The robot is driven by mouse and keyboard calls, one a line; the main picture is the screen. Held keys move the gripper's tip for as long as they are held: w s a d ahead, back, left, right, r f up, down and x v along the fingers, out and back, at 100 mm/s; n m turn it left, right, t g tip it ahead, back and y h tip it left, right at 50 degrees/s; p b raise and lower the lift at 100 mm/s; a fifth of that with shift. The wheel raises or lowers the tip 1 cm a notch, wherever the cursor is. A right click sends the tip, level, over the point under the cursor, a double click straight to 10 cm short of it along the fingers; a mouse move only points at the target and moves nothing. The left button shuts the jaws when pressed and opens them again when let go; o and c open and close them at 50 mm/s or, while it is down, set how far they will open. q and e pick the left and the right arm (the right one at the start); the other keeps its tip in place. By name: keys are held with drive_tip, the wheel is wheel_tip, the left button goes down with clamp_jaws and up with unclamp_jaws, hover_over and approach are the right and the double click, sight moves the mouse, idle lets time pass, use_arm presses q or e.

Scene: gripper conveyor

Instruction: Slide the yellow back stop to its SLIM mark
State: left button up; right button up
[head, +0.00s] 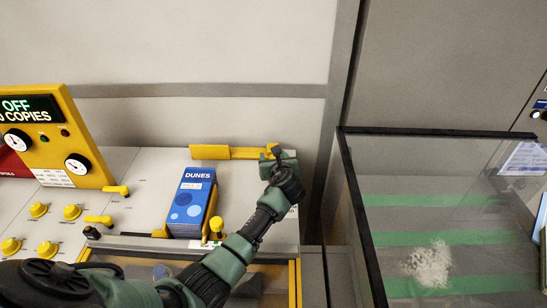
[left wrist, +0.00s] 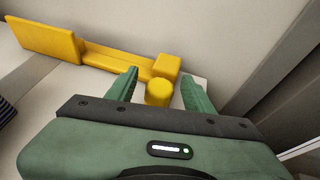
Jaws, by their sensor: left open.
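The yellow back stop (head: 225,152) lies along the rear of the grey machine top, just behind the blue DUNES box (head: 190,202). In the left wrist view the back stop (left wrist: 45,40) shows a tall plate at left, a long low bar, and a block with a round yellow knob (left wrist: 158,94) at its right end. My left gripper (head: 271,152) is at this right end. Its open fingers, also in the left wrist view (left wrist: 160,80), stand on either side of the knob with gaps. No SLIM mark is readable; my gripper covers part of the area. My right gripper is out of view.
Yellow knobs and levers (head: 72,212) dot the machine top. A dark-framed glass enclosure (head: 440,134) with green stripes and a white shredded heap (head: 428,264) is at right. A wall rises close behind the stop.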

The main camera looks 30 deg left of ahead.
use_arm(q)
clamp_jaws()
idle(1.3)
